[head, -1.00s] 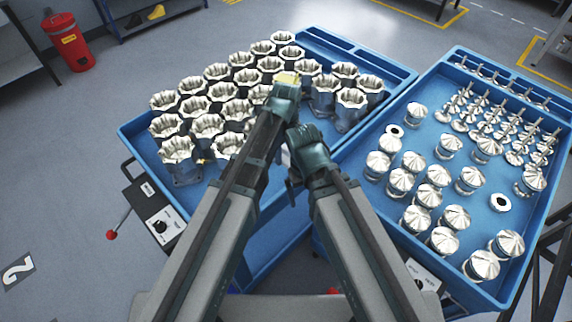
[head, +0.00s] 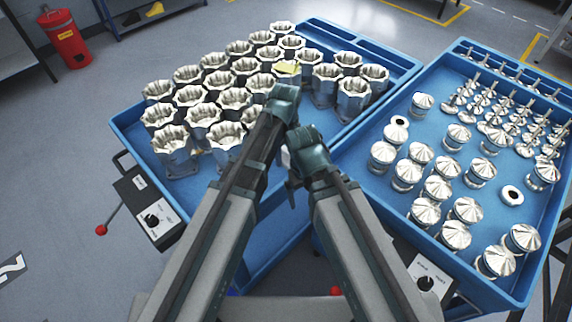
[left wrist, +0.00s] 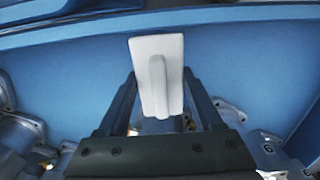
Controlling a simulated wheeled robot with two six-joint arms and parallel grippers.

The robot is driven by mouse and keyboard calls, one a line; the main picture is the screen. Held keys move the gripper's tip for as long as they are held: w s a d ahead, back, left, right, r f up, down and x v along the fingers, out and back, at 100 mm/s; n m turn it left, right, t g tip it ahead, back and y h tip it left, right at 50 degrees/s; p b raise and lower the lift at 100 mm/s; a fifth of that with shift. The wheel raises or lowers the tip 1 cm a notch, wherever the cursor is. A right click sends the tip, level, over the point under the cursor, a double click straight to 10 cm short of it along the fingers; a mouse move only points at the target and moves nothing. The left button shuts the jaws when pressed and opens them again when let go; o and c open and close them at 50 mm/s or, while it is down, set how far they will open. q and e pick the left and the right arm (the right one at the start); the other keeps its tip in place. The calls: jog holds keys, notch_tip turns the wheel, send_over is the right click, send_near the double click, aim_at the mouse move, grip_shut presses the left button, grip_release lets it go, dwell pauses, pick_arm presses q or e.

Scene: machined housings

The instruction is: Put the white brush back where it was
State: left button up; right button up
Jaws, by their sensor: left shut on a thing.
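The white brush (left wrist: 172,62) is between the fingers of my left gripper (left wrist: 160,95) in the left wrist view, its flat plate and raised grip facing the camera. My left gripper is shut on it. In the head view my left gripper (head: 284,92) is above the right part of the housings in the left blue tray. A pale yellow patch (head: 287,68) shows just beyond it; I cannot tell if this is part of the brush. My right gripper (head: 292,178) hangs close beside the left arm, its fingers mostly hidden.
The left blue tray (head: 393,60) holds rows of open metal housings (head: 203,122). Its right front floor is bare. The right blue tray (head: 365,182) holds domed metal parts (head: 437,188) and stemmed parts. A control box (head: 152,215) is on the left tray's front.

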aim_at(286, 161)
pick_arm(q)
jog(key=shift+f+b, duration=1.95)
jog(key=shift+r, duration=0.15)
jog(key=o, duration=0.7)
jog(key=shift+f, duration=0.2)
jog(key=o, duration=0.5)
jog(key=shift+r, duration=0.2)
notch_tip(286, 161, up, 12)
jog(key=p, duration=1.2)
